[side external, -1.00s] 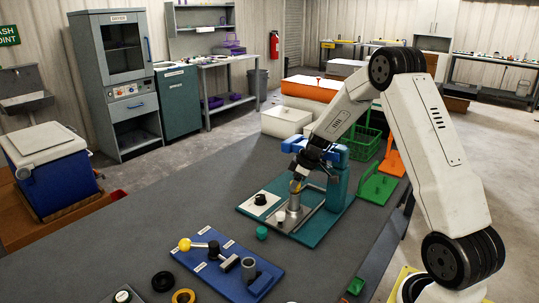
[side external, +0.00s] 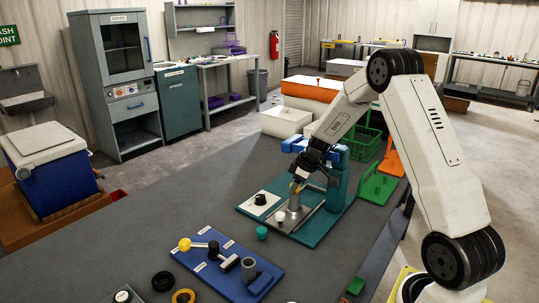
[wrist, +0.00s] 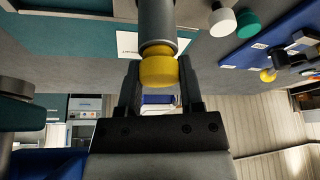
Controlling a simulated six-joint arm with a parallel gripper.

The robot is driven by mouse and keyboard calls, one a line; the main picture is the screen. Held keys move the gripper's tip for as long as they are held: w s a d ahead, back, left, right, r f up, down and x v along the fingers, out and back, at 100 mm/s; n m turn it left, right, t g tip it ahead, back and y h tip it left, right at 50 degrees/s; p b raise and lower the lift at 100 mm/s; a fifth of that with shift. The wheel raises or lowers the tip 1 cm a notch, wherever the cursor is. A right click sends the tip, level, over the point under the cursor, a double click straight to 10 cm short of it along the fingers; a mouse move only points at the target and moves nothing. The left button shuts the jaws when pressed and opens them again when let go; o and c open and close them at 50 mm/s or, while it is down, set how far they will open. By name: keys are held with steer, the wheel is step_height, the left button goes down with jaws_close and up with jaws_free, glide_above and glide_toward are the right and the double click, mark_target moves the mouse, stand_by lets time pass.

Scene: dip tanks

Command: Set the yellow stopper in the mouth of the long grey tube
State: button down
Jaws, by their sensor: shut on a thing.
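The yellow stopper (wrist: 158,70) is between the fingers of my gripper (wrist: 158,88), which is shut on it. I cannot tell how far the stopper sits in the mouth.
The tube stands on a teal fixture plate (side external: 312,236) with a black knob (side external: 260,199) beside it. A white cap (wrist: 222,21) and a green cap (wrist: 248,24) lie close together. A blue board (side external: 222,262) with fittings is in front. Bare grey table is at left.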

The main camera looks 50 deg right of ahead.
jaws_free()
stand_by(0.3)
steer(key=shift+r, duration=0.1)
steer(key=shift+r, duration=3.95)
steer(key=s+a+f+m, duration=0.1)
steer(key=s+a+m, duration=0.1)
steer(key=s+a, duration=0.6)
steer(key=s+a+f+m+g+h, duration=0.1)
steer(key=s+a+f+m, duration=0.1)
steer(key=s+a, duration=0.7)
steer(key=a, duration=0.7)
steer(key=shift+g+h, duration=0.3)
